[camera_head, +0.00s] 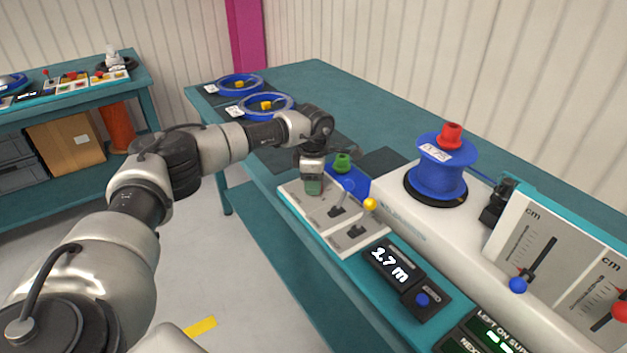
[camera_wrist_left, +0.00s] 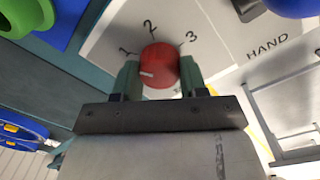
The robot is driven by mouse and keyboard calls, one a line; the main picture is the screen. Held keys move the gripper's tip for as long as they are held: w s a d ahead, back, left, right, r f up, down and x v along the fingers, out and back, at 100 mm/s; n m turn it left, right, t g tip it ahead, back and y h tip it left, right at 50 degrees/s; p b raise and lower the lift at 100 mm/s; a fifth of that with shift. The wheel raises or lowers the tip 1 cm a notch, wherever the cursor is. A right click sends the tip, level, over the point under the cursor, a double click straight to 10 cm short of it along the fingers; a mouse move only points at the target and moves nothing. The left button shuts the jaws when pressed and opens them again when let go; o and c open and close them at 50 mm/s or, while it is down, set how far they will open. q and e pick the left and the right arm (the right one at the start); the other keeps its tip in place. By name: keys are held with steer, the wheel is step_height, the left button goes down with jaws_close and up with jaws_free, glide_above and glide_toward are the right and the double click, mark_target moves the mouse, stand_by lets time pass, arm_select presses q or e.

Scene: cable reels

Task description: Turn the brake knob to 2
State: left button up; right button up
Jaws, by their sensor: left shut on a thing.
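The red brake knob (camera_wrist_left: 160,65) sits on a pale panel (camera_wrist_left: 105,43) marked 1, 2 and 3, with the 2 almost straight above it in the left wrist view. A short white mark shows on the left part of the knob's face; I cannot tell for sure which number it points to. My left gripper (camera_wrist_left: 160,78) is shut on the knob, one green-grey finger on each side. In the head view my left gripper (camera_head: 313,188) points down at the left end of the panel (camera_head: 300,204) and hides the knob. My right gripper is not in view.
Beside the gripper are a green knob (camera_head: 342,162) on a blue block and a lever with a yellow ball (camera_head: 370,204). A blue reel (camera_head: 438,172) stands to the right. Two blue rings (camera_head: 266,106) lie behind on the bench.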

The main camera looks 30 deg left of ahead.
arm_select(q)
steer(key=m, duration=0.5)
steer(key=shift+m, duration=0.4)
steer(key=m+b, duration=0.1)
steer(key=m, duration=0.4)
steer(key=shift+w, duration=0.1)
stand_by(0.3)
steer(key=o, duration=0.9)
steer(key=shift+r, duration=0.1)
steer(key=r, duration=1)
steer(key=shift+s+a+r, duration=0.1)
steer(key=shift+s+r, duration=0.1)
steer(key=shift+r, duration=0.15)
